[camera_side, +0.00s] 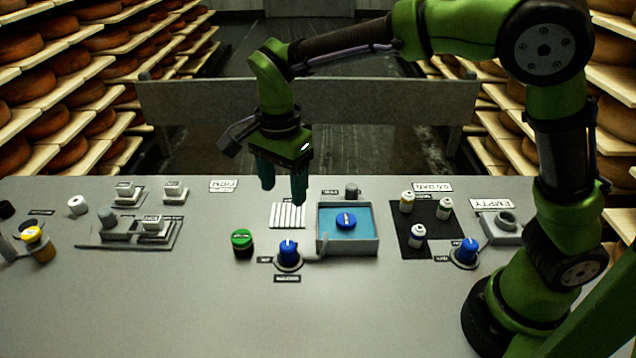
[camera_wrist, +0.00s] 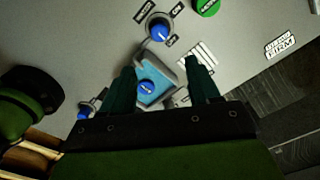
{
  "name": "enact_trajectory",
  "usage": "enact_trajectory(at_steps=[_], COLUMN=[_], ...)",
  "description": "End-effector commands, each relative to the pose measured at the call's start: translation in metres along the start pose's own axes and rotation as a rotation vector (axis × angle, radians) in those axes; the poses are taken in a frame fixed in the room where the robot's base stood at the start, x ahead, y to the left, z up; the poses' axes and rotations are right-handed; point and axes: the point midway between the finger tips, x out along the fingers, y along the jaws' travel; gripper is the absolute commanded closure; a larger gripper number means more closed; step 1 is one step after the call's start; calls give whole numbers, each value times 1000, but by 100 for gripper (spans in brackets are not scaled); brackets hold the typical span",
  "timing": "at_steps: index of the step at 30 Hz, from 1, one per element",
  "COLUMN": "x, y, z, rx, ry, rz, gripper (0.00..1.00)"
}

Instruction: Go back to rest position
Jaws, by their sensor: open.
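My gripper (camera_side: 283,183) is open and empty in the side view. It hangs pointing down above the far part of the grey table (camera_side: 150,310), over the white striped pad. In the wrist view its two dark green fingers (camera_wrist: 162,82) stand apart with nothing held between them. Beyond them show a blue-floored tray (camera_wrist: 166,72) and a blue round piece (camera_wrist: 147,87). In the side view the tray (camera_side: 348,245) stands right of my gripper, with the blue round piece (camera_side: 346,221) in it.
A green knob (camera_side: 242,240) and a blue knob (camera_side: 288,252) stand nearer the front. A black mat (camera_side: 428,236) with several small jars lies right of the tray. Grey and white blocks stand on the left. The front of the table is clear. Cheese shelves (camera_side: 60,85) line both sides.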

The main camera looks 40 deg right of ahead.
Motion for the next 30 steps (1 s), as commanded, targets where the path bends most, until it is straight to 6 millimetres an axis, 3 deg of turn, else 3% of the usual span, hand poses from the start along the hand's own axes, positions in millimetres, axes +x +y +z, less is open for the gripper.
enact_trajectory(at_steps=[5,17,23,30], x=[-10,-11,2,-15], y=[0,-1,10,54], z=[0,0,0,-24], rx=[0,-41,-319,-699], ry=[0,2,-15,-103], rz=[-1,-5,-19,-164], gripper=[39,39,39,39])
